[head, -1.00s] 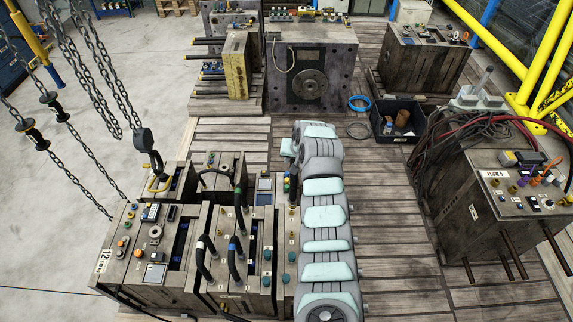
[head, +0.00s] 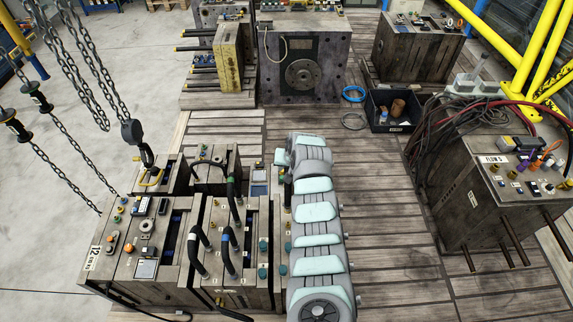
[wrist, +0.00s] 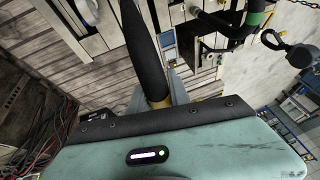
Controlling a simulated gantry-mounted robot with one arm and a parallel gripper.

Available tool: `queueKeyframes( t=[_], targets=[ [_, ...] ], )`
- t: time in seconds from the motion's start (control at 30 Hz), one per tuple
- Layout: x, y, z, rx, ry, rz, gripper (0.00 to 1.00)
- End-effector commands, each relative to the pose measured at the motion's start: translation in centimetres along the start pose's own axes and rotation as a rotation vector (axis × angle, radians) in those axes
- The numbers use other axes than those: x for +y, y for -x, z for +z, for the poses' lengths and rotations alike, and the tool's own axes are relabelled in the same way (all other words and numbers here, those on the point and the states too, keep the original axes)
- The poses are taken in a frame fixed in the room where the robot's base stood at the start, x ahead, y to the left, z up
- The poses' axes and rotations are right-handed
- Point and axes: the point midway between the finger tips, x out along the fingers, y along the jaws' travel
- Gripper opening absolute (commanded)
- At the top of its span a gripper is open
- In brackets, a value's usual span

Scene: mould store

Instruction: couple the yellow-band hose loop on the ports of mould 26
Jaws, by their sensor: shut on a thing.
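In the wrist view my gripper (wrist: 163,88) is shut on a thick black hose (wrist: 143,50), with a yellow band (wrist: 160,103) at the hose's near end. The hose runs up out of that frame, and its other end is not visible. In the head view my arm covers most of the gripper. A close row of moulds (head: 165,270) stands left of my arm, with ports and fittings on top. I cannot read which of them is mould 26; the leftmost bears a label reading 12.
Hose loops with white (head: 202,243) and blue (head: 226,240) bands rise from the row. A chain hook (head: 134,134) hangs over its far left. A mould marked FLOW 5 (head: 465,205) with red and black cables stands right. A black bin (head: 396,112) stands behind on planks; bare planks (head: 395,255) lie between.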

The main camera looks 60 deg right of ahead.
Motion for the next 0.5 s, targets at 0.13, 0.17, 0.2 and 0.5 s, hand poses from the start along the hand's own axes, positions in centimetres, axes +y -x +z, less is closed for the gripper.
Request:
queueKeyframes(
  t=[0.13, 0.17, 0.2, 0.5],
  targets=[
    [0.4, -1.9, 0.8, 0.000, 0.000, 0.000, 0.00],
    [0.5, -2.2, 0.9, 0.000, 0.000, 0.000, 0.00],
    [0.5, -2.6, 1.1, 0.000, 0.000, 0.000, 0.00],
    [1.2, -5.6, 2.4, 0.000, 0.000, 0.000, 0.00]
  ],
)
